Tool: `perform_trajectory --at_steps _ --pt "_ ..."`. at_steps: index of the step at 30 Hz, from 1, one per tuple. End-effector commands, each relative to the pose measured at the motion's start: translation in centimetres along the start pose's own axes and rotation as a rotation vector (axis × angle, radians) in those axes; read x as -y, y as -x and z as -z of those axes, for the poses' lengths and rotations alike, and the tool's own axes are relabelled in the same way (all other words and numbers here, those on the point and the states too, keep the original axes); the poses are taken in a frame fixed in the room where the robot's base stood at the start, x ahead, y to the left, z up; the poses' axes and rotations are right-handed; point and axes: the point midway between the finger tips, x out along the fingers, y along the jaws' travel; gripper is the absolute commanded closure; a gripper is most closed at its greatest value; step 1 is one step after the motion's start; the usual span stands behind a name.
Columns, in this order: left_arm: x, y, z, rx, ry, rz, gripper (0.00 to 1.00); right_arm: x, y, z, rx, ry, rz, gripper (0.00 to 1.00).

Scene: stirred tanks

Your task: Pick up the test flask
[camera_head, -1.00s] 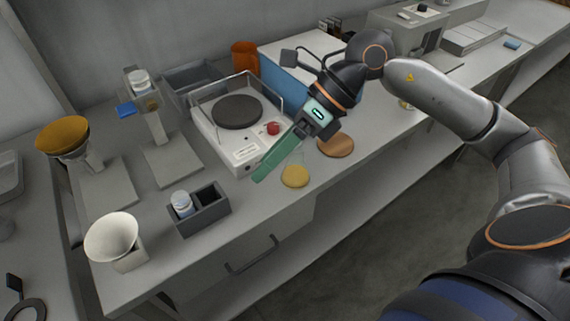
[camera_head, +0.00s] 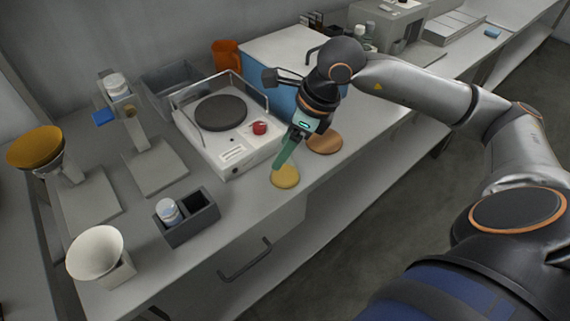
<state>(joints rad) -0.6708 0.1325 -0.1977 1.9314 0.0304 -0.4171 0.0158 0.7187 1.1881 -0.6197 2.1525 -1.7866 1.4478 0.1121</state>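The test flask (camera_head: 285,178) appears to be the clear glass vessel with yellow content, standing on the bench near its front edge. My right gripper (camera_head: 280,163), with green fingers, comes down from above right, its tips at the upper part of the flask. The fingers overlap in this view, so I cannot tell whether they are apart or touch the glass. The flask's neck is hard to make out behind them. My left gripper is not in view.
A stirrer plate (camera_head: 228,150) with a wire guard stands behind the flask, and a brown round pad (camera_head: 325,143) lies to its right. A dark two-slot holder (camera_head: 190,230) with a small jar and a white funnel (camera_head: 95,250) are at the left. Bare bench lies between holder and flask.

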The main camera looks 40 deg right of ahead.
Motion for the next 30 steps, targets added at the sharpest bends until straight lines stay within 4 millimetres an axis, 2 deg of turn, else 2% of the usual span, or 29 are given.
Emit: perform_trajectory --at_steps 3,6,15,30 --pt "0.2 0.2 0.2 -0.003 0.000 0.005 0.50 -0.1 -2.0 0.0 -0.002 -0.001 -0.005 0.27" --pt "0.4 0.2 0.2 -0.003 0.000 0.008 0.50 -0.1 -3.1 0.0 -0.001 -0.001 -0.004 0.27" --pt "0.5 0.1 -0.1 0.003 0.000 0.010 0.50 -0.1 -3.5 0.0 0.000 -0.001 -0.001 0.29" --pt "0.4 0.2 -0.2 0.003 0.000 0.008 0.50 -0.1 -3.5 0.0 0.000 0.000 -0.001 0.85"
